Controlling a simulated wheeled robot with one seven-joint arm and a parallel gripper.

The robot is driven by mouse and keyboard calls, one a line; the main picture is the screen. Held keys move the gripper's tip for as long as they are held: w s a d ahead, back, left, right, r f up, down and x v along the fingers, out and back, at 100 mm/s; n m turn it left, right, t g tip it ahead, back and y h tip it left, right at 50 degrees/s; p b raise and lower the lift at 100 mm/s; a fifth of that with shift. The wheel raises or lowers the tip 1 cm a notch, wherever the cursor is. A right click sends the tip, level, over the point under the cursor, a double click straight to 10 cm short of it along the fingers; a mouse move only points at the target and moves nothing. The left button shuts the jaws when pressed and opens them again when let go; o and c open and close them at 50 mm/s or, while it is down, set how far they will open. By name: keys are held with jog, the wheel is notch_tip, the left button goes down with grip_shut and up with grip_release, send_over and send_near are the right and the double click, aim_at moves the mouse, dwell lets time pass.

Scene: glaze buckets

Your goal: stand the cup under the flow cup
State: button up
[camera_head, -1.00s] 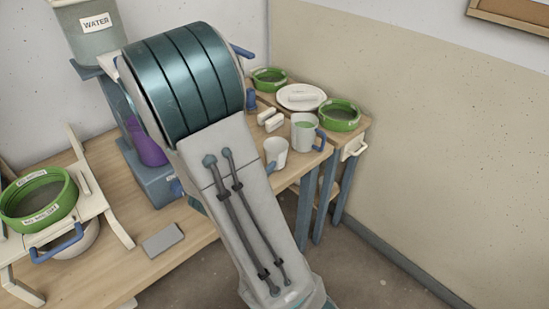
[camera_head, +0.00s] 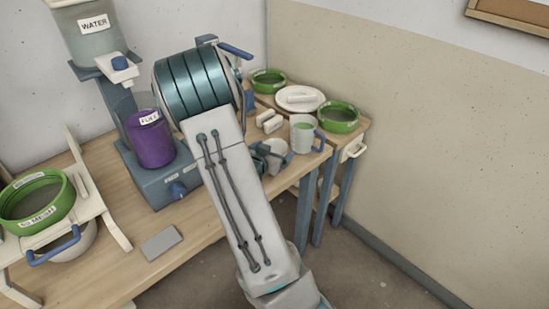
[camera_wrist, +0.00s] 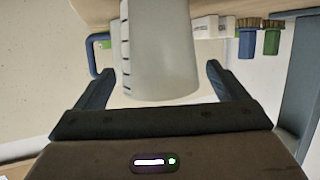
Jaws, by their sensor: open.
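A pale cup (camera_head: 277,153) with dark graduation marks stands near the right end of the bench, partly hidden by my gripper. In the wrist view the same cup (camera_wrist: 165,50) shows large, between my two fingers, with a gap on each side. My gripper (camera_wrist: 159,69) is open around or just short of the cup; I cannot tell how deep the cup sits between the fingers. In the head view my gripper (camera_head: 258,158) is at the cup's left side. I cannot make out the flow cup; my arm hides part of the bench behind it.
A mug of green glaze (camera_head: 303,135) with a blue handle stands right beside the cup. Green sieves (camera_head: 338,118), a white plate (camera_head: 300,104) and white blocks (camera_head: 268,122) lie behind. A purple bucket (camera_head: 152,150) stands left. A grey slab (camera_head: 161,243) lies at the front.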

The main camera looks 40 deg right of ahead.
jog(key=shift+x, duration=0.75)
jog(key=c, duration=1.1)
jog(key=shift+w+r, duration=0.1)
jog(key=shift+r, duration=0.05)
